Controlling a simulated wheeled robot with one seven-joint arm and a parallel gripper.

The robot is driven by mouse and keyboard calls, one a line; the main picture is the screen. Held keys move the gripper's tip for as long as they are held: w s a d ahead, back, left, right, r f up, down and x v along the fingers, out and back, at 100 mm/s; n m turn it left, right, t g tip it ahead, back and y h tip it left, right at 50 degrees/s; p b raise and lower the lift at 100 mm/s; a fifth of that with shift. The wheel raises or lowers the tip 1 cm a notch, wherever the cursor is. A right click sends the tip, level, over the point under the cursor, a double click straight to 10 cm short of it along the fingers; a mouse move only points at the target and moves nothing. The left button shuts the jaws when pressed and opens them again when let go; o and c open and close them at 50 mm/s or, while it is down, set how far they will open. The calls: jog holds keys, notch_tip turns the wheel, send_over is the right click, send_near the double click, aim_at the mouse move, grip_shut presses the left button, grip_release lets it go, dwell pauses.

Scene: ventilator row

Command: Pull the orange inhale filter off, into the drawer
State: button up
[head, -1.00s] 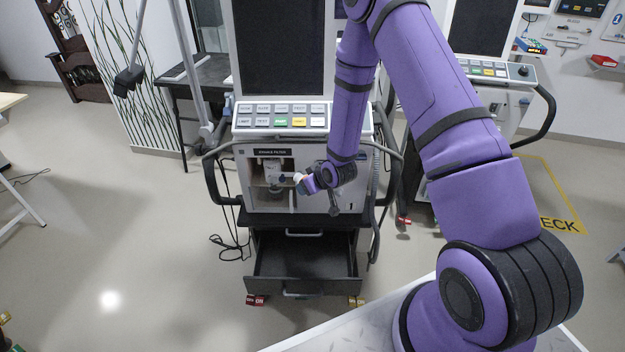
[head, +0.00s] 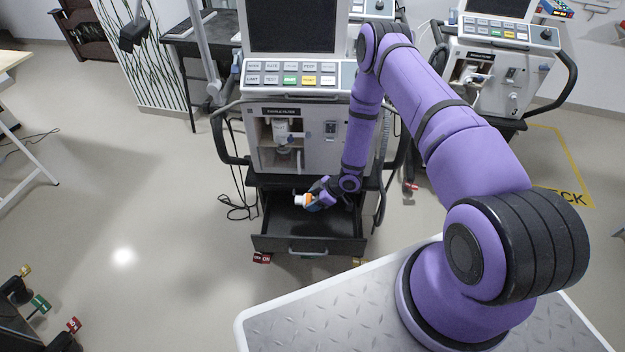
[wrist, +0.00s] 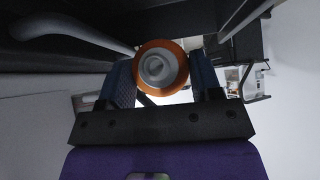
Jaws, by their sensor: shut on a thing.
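The orange and white filter (head: 306,200) is held by my gripper (head: 314,199), just over the open drawer in the head view. In the wrist view the filter (wrist: 160,68) shows as an orange ring with a pale round centre between my two fingers (wrist: 164,88). The open drawer (head: 305,243) sticks out from under the ventilator (head: 300,158) and looks empty inside. I cannot tell the exact height of the filter above the drawer floor. The ventilator's front recess (head: 266,150) holds a white cylinder (head: 281,130) and shows no orange part.
The drawer's front handle (head: 308,252) faces me. Cables (head: 238,205) hang and lie at the left of the cart. A second ventilator (head: 485,80) stands at the right. The floor left of the cart is mostly clear.

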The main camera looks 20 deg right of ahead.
jog(key=shift+n+g+y, duration=0.3)
jog(key=shift+n+g, duration=0.2)
jog(key=shift+n, duration=0.3)
jog(key=shift+s+a+f, duration=0.1)
jog(key=shift+s+f, duration=0.3)
jog(key=shift+f, duration=1.65)
jog(key=shift+s+d+f, duration=0.1)
jog(key=shift+s+f, duration=0.3)
jog(key=shift+f, duration=1.6)
jog(key=shift+s+a+f, duration=0.1)
jog(key=shift+s+f, duration=0.3)
jog(key=shift+f, duration=1.65)
jog(key=o, duration=1.4)
jog(key=shift+r, duration=0.1)
